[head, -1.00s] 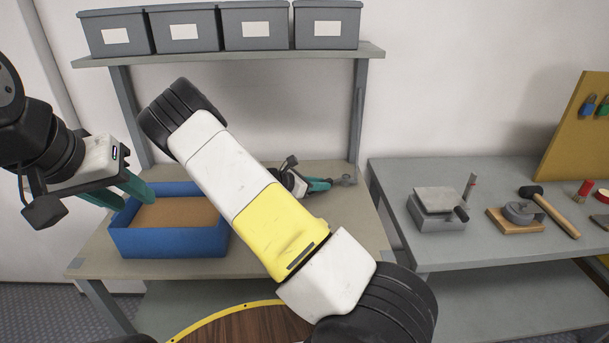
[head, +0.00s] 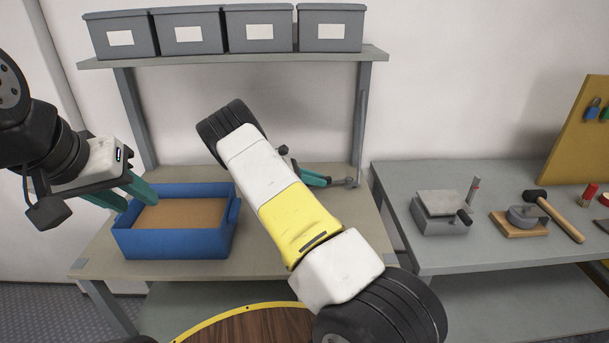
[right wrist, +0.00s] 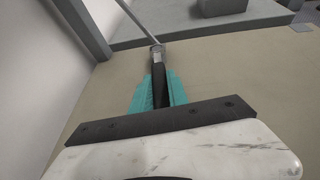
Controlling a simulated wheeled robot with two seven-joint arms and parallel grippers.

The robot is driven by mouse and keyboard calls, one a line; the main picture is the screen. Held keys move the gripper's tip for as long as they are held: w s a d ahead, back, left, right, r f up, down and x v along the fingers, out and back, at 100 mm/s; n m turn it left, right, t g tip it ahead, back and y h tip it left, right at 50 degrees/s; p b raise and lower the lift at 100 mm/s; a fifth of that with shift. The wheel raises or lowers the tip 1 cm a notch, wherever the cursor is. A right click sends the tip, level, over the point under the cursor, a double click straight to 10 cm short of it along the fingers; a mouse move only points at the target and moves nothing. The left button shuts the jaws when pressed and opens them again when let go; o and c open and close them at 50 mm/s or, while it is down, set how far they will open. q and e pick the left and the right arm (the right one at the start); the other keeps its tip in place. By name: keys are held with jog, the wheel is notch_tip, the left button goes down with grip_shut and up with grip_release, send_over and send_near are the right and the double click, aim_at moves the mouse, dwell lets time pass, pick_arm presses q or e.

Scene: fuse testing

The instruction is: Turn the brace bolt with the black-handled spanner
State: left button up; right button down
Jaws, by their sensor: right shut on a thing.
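My right gripper (head: 322,180) is shut on the black handle of the spanner (right wrist: 159,82), just above the bench at the foot of the right shelf post. Its teal fingers clasp the handle from both sides in the right wrist view. The grey spanner head (head: 350,183) points right, at the lower end of the thin diagonal brace (right wrist: 137,20). The brace bolt cannot be made out; the spanner head seems to cover it. Whether the jaw sits around the bolt I cannot tell. My left gripper (head: 122,194) is open and empty, above the left of the blue box.
The blue box (head: 172,243) with a brown inside stands on the left of the bench (head: 270,235). Grey bins (head: 259,30) line the shelf above. A second bench (head: 455,255) at the right bears a vice-like block, a mallet and small tools. My right forearm hides the bench middle.

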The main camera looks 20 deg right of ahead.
jog(key=shift+w+d+m+g, duration=0.25)
jog(key=shift+w+m+g, duration=0.45)
jog(key=shift+m+g, duration=0.15)
jog(key=shift+r, duration=0.1)
jog(key=shift+r, duration=0.75)
jog(key=shift+a, duration=0.1)
